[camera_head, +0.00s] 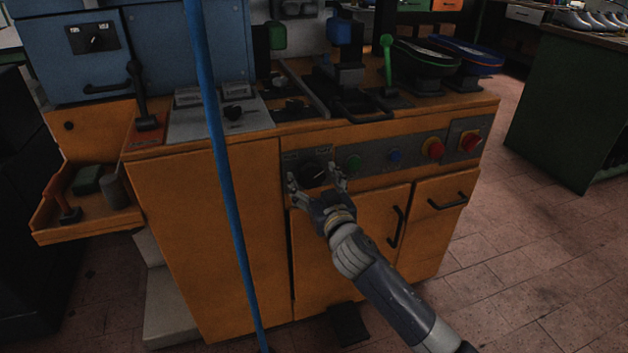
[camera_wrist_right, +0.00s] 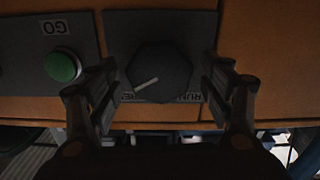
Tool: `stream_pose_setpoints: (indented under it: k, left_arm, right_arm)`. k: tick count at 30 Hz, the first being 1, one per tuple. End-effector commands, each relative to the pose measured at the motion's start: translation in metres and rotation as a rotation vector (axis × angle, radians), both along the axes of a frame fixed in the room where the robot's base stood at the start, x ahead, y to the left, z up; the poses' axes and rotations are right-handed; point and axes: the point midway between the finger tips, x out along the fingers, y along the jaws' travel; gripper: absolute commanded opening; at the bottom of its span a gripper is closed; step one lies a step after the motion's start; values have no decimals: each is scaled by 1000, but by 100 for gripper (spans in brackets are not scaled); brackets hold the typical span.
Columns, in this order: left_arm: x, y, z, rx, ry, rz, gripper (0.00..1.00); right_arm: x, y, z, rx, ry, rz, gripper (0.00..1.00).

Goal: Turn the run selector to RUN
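The run selector, a dark faceted knob (camera_head: 316,170), sits on a grey plate on the front of the orange machine. In the right wrist view, the knob (camera_wrist_right: 160,72) appears upside down, its pale pointer line slanting to the lower left. The RUN label (camera_wrist_right: 188,97) is at the plate's lower right there, away from the pointer; the lower-left label is partly hidden by a finger. My right gripper (camera_head: 317,181) is open, its fingers on either side of the knob; the wrist view shows gaps between fingers and knob. My left gripper is not in view.
A green GO button (camera_wrist_right: 62,66) is beside the selector; blue and red buttons (camera_head: 469,142) continue along the panel. Black door handles (camera_head: 396,227) stick out below. A blue pole (camera_head: 222,160) crosses the view left of my right gripper. Floor (camera_head: 500,260) is clear at right.

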Motion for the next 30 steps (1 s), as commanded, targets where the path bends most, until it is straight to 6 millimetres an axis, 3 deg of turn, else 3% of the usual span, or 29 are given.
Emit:
stream_pose_setpoints:
  k: [1,5,6,17,29,30]
  left_arm:
    - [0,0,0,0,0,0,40]
    - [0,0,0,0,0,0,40]
    - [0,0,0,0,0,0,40]
    - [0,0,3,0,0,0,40]
    - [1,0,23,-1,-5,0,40]
    - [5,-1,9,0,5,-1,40]
  right_arm:
    - [0,0,0,0,0,0,60]
    - [0,0,0,0,0,0,31]
    - [0,0,0,0,0,0,29]
    - [0,0,0,-34,-10,0,30]
    - [-1,1,2,-291,-94,0,30]
    - [-1,1,2,-327,-106,0,30]
